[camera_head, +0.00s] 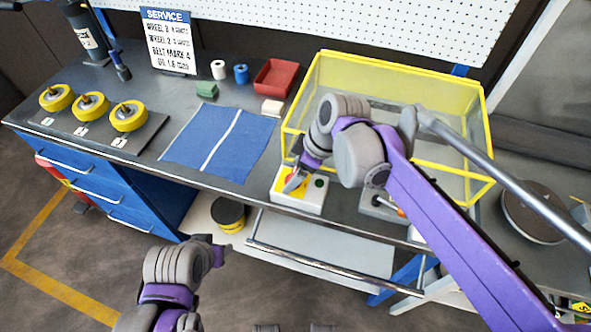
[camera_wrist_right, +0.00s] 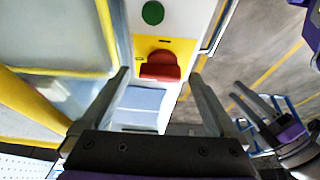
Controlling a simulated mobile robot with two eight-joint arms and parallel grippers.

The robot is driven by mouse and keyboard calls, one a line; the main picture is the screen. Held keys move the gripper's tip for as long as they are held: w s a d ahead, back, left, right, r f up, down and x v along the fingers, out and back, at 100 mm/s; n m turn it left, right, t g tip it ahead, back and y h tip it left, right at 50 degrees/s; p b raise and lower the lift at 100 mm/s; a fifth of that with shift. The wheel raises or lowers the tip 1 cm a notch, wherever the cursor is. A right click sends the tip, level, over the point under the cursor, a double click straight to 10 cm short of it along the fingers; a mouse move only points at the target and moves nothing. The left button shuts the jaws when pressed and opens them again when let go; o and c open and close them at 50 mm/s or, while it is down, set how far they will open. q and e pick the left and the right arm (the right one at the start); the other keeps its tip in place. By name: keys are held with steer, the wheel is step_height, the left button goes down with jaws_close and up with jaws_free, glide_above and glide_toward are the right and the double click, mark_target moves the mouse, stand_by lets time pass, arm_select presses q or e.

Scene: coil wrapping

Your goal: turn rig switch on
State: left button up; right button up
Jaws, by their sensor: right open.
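The rig switch box (camera_head: 299,190) stands at the bench's front edge, white and yellow with a red knob and a green button. In the right wrist view the red knob (camera_wrist_right: 160,67) and green button (camera_wrist_right: 152,13) show clearly. My right gripper (camera_wrist_right: 161,76) is open, with its fingers apart on either side of the red knob in that view; contact cannot be told. In the head view my right gripper (camera_head: 293,181) partly covers the box. My left gripper (camera_head: 222,248) is low in front of the bench; its two fingers look apart in the right wrist view (camera_wrist_right: 243,94).
A yellow-framed clear guard (camera_head: 455,97) stands right behind the box. A blue mat (camera_head: 190,145), yellow wheels (camera_head: 57,97) and a red tray (camera_head: 276,77) are on the bench. A metal rail (camera_head: 330,268) runs along the front below. Floor before the bench is open.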

steer(key=c, duration=1.4)
